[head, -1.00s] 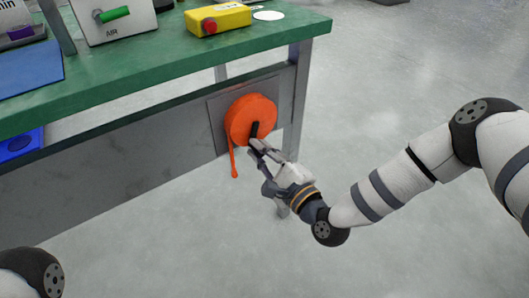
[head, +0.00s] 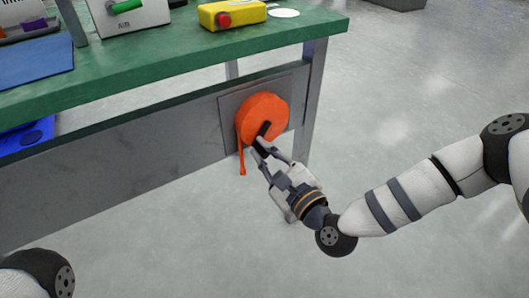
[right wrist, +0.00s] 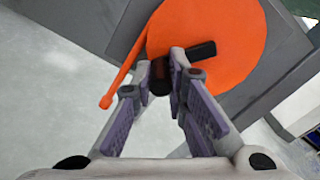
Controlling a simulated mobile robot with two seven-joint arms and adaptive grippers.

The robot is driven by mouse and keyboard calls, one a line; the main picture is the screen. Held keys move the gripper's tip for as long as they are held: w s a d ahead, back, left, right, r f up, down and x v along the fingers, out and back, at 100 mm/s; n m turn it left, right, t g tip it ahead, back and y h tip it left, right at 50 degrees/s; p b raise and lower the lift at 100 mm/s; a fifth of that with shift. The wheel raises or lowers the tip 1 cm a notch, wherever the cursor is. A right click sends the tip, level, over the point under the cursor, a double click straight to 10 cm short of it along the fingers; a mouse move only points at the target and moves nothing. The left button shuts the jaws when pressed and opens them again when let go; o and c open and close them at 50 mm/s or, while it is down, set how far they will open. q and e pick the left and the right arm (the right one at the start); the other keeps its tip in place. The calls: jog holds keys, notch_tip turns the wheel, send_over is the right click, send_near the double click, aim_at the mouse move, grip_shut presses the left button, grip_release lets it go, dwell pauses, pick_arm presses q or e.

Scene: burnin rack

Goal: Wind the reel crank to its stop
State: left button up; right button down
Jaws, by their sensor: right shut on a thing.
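The orange reel (head: 262,112) is mounted on a grey plate on the bench's side panel. Its black crank (head: 265,129) runs from near the reel's middle toward the lower left in the head view. My right gripper (head: 262,147) is at the crank's outer end and shut on its handle. In the right wrist view the fingers (right wrist: 167,82) close around the dark handle, and the crank arm (right wrist: 203,50) extends to the upper right. An orange strap (head: 242,162) hangs from the reel's left side. My left gripper is out of view.
The green bench top (head: 190,51) overhangs the reel. On it are a yellow box with a red button (head: 232,14), a white disc (head: 284,13) and a white device (head: 130,13). A bench leg (head: 310,100) stands just right of the reel.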

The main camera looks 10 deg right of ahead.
jog(key=c, duration=1.6)
grip_release()
jog(key=v, duration=1.2)
